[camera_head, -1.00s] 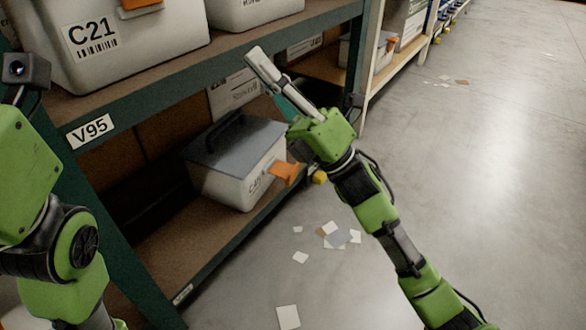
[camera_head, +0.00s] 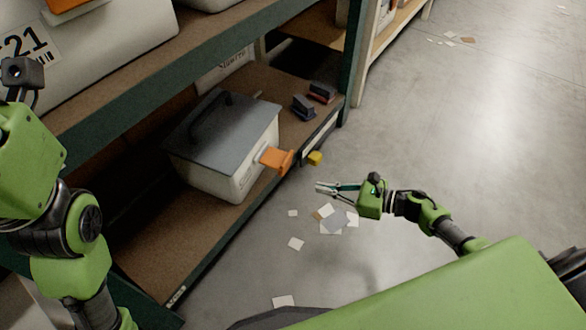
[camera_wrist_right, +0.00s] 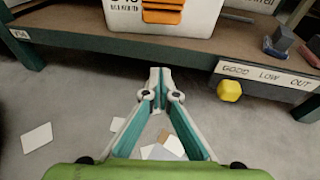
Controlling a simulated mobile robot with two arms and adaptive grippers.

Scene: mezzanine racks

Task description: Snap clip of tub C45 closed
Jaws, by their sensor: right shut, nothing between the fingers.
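The tub with a grey lid and black handle (camera_head: 222,150) sits on the lower shelf in the head view. Its orange clip (camera_head: 276,159) sticks outward from the front end, looking open. In the right wrist view the clip (camera_wrist_right: 163,10) is at the top, on the white tub face (camera_wrist_right: 205,14); the label is cut off. My right gripper (camera_head: 322,188) is shut and empty, out in front of the shelf, below and to the right of the clip. It also shows in the wrist view (camera_wrist_right: 157,74), pointing at the shelf edge below the tub. My left gripper is not in view; only its arm shows.
A yellow knob (camera_head: 315,158) sticks out from the shelf edge beside a sign (camera_wrist_right: 265,73). Dark blocks (camera_head: 303,107) lie on the shelf right of the tub. The upper shelf (camera_head: 150,85) overhangs the tub. Paper scraps (camera_head: 338,220) lie on the open floor.

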